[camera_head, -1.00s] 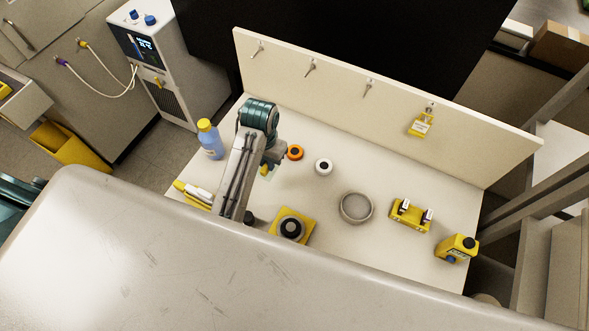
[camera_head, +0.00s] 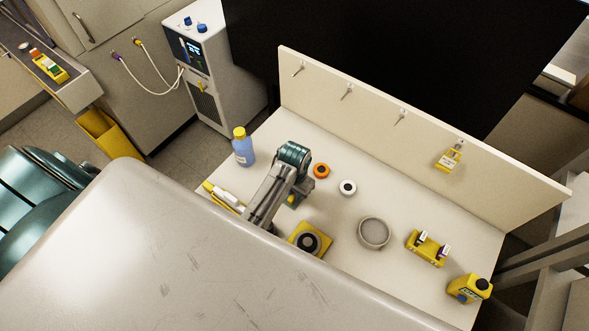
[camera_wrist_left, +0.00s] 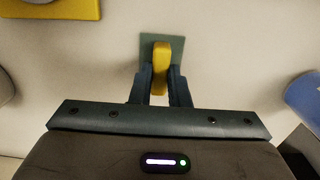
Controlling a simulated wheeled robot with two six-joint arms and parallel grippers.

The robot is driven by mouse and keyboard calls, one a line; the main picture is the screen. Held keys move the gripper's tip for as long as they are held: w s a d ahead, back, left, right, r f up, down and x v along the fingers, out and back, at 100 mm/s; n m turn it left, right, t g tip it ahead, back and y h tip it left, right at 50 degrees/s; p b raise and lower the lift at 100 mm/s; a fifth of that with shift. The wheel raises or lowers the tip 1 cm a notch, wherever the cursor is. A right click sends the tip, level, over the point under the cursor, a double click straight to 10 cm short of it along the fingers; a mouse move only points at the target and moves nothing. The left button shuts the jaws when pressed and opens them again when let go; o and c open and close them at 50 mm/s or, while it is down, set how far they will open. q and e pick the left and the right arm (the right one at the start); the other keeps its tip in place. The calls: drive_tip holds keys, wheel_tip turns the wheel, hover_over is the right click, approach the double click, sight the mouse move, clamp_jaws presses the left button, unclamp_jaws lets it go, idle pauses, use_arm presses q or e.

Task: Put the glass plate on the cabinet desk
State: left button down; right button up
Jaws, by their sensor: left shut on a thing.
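The glass plate (camera_wrist_left: 147,43) shows in the left wrist view as a thin grey-green square with an upright yellow grip (camera_wrist_left: 162,62). My left gripper (camera_wrist_left: 160,85) is shut on that grip. In the head view my left gripper (camera_head: 293,197) is over the left part of a white desk (camera_head: 335,215) with a back panel. Only a small yellow bit shows there, and the arm hides most of the plate. I cannot tell whether the plate touches the surface. Which furniture is the cabinet desk is not clear. My right gripper is not in view.
Around the gripper stand a blue bottle (camera_head: 243,149), an orange-ringed piece (camera_head: 321,171), a white-ringed piece (camera_head: 348,188) and a yellow square block (camera_head: 297,237). A grey round dish (camera_head: 374,232) and a yellow holder (camera_head: 425,250) are farther right. A white machine (camera_head: 205,75) stands behind left.

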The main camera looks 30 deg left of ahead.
use_arm(q)
drive_tip(key=c, duration=1.4)
unclamp_jaws()
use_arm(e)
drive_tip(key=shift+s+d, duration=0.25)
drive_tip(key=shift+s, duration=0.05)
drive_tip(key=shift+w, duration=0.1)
